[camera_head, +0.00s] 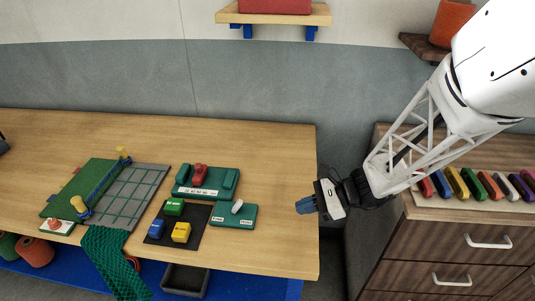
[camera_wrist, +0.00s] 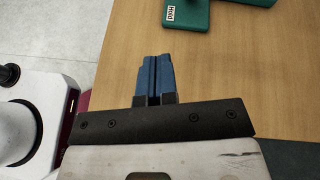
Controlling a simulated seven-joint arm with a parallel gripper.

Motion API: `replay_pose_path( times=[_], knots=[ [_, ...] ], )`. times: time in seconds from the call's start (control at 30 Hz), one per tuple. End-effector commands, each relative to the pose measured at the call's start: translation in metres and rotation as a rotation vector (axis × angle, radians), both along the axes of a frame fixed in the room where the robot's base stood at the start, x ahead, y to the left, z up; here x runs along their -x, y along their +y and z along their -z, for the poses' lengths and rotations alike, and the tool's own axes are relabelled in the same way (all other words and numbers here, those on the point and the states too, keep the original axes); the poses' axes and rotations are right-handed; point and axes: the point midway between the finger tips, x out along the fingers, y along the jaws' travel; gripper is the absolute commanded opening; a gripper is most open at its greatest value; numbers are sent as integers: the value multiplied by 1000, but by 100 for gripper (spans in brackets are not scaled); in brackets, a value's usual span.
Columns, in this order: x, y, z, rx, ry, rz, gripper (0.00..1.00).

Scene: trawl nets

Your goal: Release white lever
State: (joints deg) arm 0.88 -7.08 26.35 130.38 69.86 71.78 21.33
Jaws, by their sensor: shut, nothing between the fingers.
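The white lever (camera_head: 237,207) is a small pale handle on a green labelled base (camera_head: 231,221) near the table's right side in the head view. The lever leans to the right over the base. A corner of a green base marked "Hold" (camera_wrist: 200,20) shows at the top of the wrist view, with no lever visible there. My gripper (camera_head: 304,205) is to the right of the base, apart from it, near the table's right edge. Its blue fingers (camera_wrist: 155,75) are pressed together and empty in the wrist view.
A green unit with a red handle (camera_head: 200,176) stands behind the lever base. A dark mat (camera_head: 160,232) with green and yellow blocks lies to its left. A green net (camera_head: 109,262) hangs over the front edge. Bare wood (camera_head: 275,240) lies between base and gripper.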

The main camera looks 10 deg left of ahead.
Motion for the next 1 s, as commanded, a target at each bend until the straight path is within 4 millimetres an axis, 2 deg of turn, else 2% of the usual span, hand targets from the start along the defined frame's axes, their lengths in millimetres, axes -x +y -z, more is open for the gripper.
replay_pose_path(
  times=[0.2, 0.4, 1.0],
  knots=[
    [-22, 7, 24, -90, 117, 118, 0],
    [-33, 10, 35, -134, 168, 176, 0],
    [-35, 12, 38, -143, 180, 189, 0]
  ],
)
